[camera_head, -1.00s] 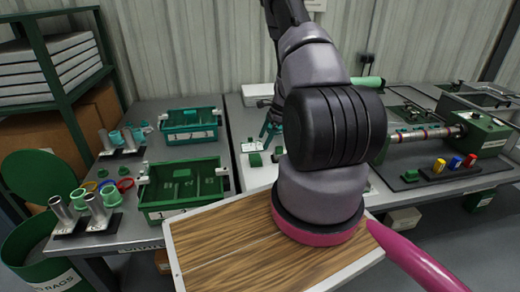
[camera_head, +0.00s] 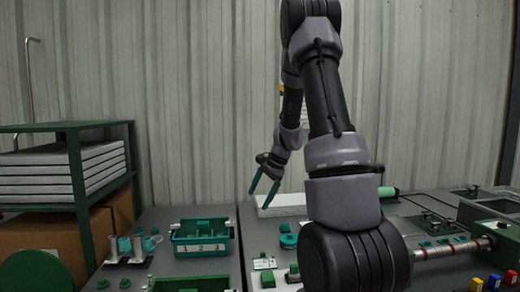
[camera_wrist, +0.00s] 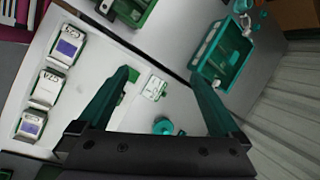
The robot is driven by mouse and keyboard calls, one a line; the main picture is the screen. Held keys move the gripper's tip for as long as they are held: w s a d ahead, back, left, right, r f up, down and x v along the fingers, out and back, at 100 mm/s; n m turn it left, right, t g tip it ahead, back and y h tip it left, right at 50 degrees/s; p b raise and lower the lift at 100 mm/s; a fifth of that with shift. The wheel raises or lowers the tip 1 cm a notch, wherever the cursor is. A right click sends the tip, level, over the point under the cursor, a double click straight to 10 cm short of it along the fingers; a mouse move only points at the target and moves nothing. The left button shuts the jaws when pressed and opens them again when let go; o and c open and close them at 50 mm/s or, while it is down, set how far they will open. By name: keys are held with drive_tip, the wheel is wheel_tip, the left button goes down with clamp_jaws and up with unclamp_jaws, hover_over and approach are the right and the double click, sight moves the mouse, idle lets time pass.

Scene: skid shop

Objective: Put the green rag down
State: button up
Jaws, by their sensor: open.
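My gripper (camera_head: 262,193) is open, with teal fingers pointing down above the middle of the grey table. In the wrist view its two fingers (camera_wrist: 160,76) are spread wide with nothing held between them. I cannot clearly make out a green rag. A small green piece (camera_wrist: 130,88) lies beside the left finger, next to a white card (camera_wrist: 153,88). A round teal piece (camera_wrist: 162,126) lies on the table below the gap; it also shows in the head view (camera_head: 288,241). I cannot tell whether either is cloth.
A teal bin (camera_head: 202,238) stands left of the gripper, with a green bin (camera_head: 192,284) nearer. A white stack (camera_head: 284,205) lies behind. Machinery (camera_head: 490,240) is at the right, shelving (camera_head: 75,165) at the left. Several labelled green-and-white items (camera_wrist: 45,88) sit left in the wrist view.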

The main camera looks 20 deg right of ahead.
drive_tip(key=s+a+r+n+t, duration=0.1)
drive_tip(key=s+a+r+n, duration=0.3)
drive_tip(key=r, duration=0.3)
drive_tip(key=s+a+r+n+t, duration=0.1)
drive_tip(key=s+a+r+n, duration=0.15)
drive_tip(key=s+r, duration=0.45)
drive_tip(key=s+a+r+n+t+h, duration=0.1)
drive_tip(key=s+a+r+n, duration=0.1)
drive_tip(key=s, duration=0.4)
drive_tip(key=s+a+r+n+t+h, duration=0.1)
drive_tip(key=s+a+r+n, duration=0.1)
drive_tip(key=s+r, duration=0.3)
drive_tip(key=s, duration=0.2)
drive_tip(key=shift+s+n, duration=0.3)
drive_tip(key=shift+n, duration=0.05)
drive_tip(key=shift+w+a, duration=0.1)
